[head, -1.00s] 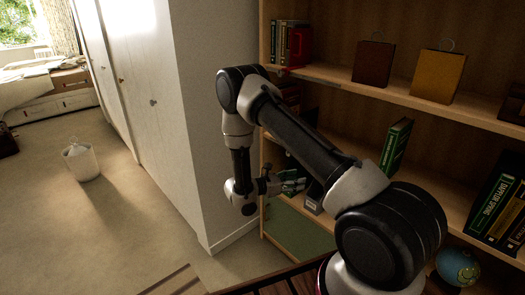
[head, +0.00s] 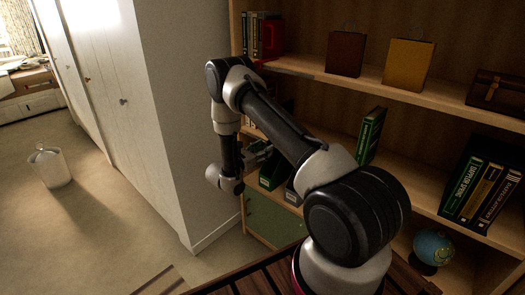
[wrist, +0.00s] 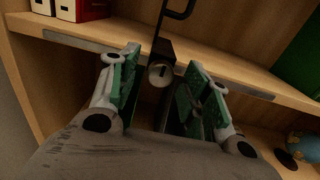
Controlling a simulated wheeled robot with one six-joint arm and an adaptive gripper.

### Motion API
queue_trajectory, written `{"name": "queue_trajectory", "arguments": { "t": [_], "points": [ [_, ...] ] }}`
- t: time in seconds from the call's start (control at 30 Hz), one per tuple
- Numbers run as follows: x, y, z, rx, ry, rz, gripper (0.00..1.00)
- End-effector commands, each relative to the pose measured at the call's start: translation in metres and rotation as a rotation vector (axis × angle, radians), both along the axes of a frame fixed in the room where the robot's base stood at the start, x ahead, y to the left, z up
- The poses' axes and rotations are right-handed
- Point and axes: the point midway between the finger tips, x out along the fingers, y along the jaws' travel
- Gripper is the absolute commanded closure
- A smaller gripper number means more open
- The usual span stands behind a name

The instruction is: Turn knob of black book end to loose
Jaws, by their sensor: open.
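In the wrist view, a round metallic knob (wrist: 160,73) with a dark slot sits at the lower front of the black book end (wrist: 167,48). A black bent bar rises from the book end to the top of the picture. My gripper (wrist: 163,78) is open, its two green-padded fingers on either side of the knob with visible gaps. I cannot tell how deep the knob lies between the fingers. In the head view, my gripper (head: 262,155) is by the left end of the bookshelf, partly behind my arm. I cannot make out the knob there.
A wooden shelf board (head: 375,86) runs above my gripper. A green book (head: 371,135) leans on the middle shelf, and a globe (head: 433,248) stands lower right. The white wall corner (head: 190,120) is close on the left. A bin (head: 50,168) stands on open floor.

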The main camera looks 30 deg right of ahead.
Motion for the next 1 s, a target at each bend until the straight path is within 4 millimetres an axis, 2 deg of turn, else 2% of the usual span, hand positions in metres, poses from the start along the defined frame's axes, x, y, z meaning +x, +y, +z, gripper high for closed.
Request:
{"name": "queue_trajectory", "arguments": {
  "t": [0.17,0.4,0.43,0.77,1.0],
  "points": [
    [-0.0001,0.0001,-0.0001,0.000,0.000,0.000,0.52],
    [-0.0003,0.0002,-0.0002,0.000,0.000,0.000,0.96],
    [-0.0003,0.0002,-0.0002,0.000,0.000,0.000,1.00],
    [-0.0005,0.0004,-0.0003,-0.010,0.031,-0.001,1.00],
    [-0.0003,0.0006,-0.0005,-0.054,0.152,0.000,1.00]
  ]
}}
